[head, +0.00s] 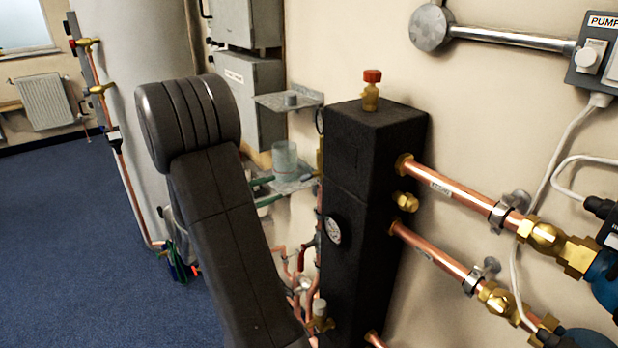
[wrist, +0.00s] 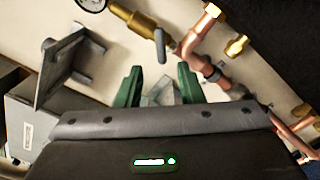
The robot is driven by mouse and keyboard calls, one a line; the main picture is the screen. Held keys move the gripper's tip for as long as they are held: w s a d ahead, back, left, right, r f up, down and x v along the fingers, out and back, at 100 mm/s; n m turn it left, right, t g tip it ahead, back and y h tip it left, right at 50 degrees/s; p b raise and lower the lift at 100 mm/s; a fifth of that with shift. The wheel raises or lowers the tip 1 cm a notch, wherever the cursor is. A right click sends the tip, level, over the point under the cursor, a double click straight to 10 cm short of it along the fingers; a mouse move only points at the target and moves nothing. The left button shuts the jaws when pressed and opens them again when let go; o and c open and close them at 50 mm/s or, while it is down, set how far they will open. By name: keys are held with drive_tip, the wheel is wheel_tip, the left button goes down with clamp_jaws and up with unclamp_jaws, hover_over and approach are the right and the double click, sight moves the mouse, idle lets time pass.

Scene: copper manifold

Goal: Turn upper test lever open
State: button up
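In the wrist view, a small grey lever (wrist: 160,46) sticks out from a brass valve (wrist: 136,20) on the pipework. I cannot tell from the frames whether it is the upper test lever. My gripper (wrist: 158,70) has two green fingers set well apart, with nothing held between them. The lever lies just beyond the fingertips, near the middle of the gap, and looks apart from them. In the head view, my arm hides most of the gripper; green finger parts show beside a grey bracket, left of the black manifold block (head: 345,190).
A grey metal bracket (wrist: 68,65) is close left of the fingers, and a copper elbow (wrist: 207,22) is at upper right.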

sight(304, 178)
drive_tip(key=p+x, duration=0.1)
drive_tip(key=x, duration=1)
drive_tip(key=shift+d, duration=0.15)
clamp_jaws()
